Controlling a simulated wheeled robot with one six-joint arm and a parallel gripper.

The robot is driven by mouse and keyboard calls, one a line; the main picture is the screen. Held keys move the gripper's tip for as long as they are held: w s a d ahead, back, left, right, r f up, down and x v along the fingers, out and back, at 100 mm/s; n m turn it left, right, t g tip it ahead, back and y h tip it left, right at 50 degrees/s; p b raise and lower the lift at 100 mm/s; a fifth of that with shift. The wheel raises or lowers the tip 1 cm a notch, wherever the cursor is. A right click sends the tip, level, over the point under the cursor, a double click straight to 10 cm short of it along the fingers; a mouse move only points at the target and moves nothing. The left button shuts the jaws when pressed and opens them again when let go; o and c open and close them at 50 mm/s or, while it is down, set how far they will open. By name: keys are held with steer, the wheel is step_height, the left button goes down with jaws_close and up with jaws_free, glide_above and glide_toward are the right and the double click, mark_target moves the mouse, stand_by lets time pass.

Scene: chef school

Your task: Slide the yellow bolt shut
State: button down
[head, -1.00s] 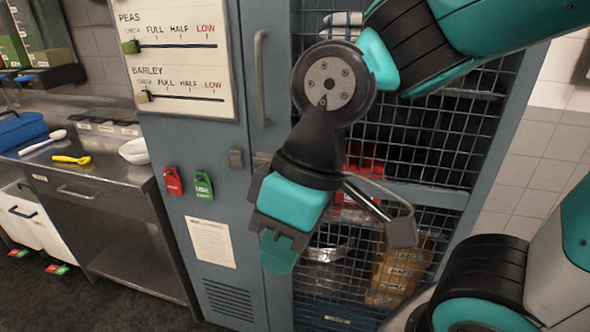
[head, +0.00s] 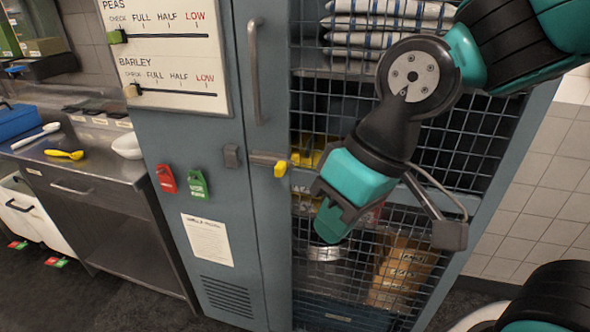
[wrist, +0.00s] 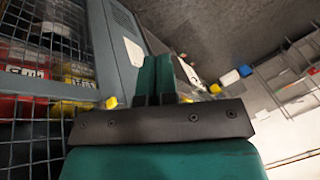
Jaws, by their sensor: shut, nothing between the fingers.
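The bolt's yellow knob (head: 280,169) sits at the right end of a short metal bar (head: 262,158) on the grey-blue cabinet. A dark bracket (head: 232,156) is left of the bar, with a small gap between them in the head view. My gripper (head: 330,222) is shut and empty, in front of the mesh, to the right of and lower than the knob, apart from it. In the wrist view my shut fingers (wrist: 165,75) point up the picture; a small yellow piece (wrist: 111,102) shows left of them, and I cannot tell if it is the knob.
A vertical door handle (head: 256,70) is above the bolt. Red (head: 166,178) and green (head: 197,184) tags hang left of it. The wire mesh (head: 450,150) is behind my gripper. A steel counter (head: 90,172) stands at left.

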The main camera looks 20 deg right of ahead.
mark_target(269, 165)
steer(key=w+d+f+m+t, duration=0.1)
steer(key=w+d+m+t, duration=0.1)
steer(key=w, duration=0.4)
steer(key=w+d+f+m+t+h+p, duration=0.1)
steer(key=w+d+m+t, duration=0.1)
steer(key=w+d+m, duration=0.2)
steer(key=w+d+f+m+t+h+p, duration=0.1)
steer(key=w+d+f+m+t, duration=0.1)
steer(key=w+m, duration=0.3)
steer(key=w+d, duration=0.1)
steer(key=w, duration=0.3)
steer(key=shift+w+d, duration=0.15)
steer(key=shift+w, duration=0.2)
steer(key=shift+f, duration=0.1)
steer(key=w+a+f+p, duration=0.1)
steer(key=w+f, duration=0.1)
steer(key=w+a+f+p, duration=0.1)
steer(key=w+a+f, duration=0.1)
steer(key=w+f, duration=0.1)
steer(key=w+a+f+p, duration=0.2)
steer(key=w, duration=0.1)
steer(key=shift+f, duration=0.4)
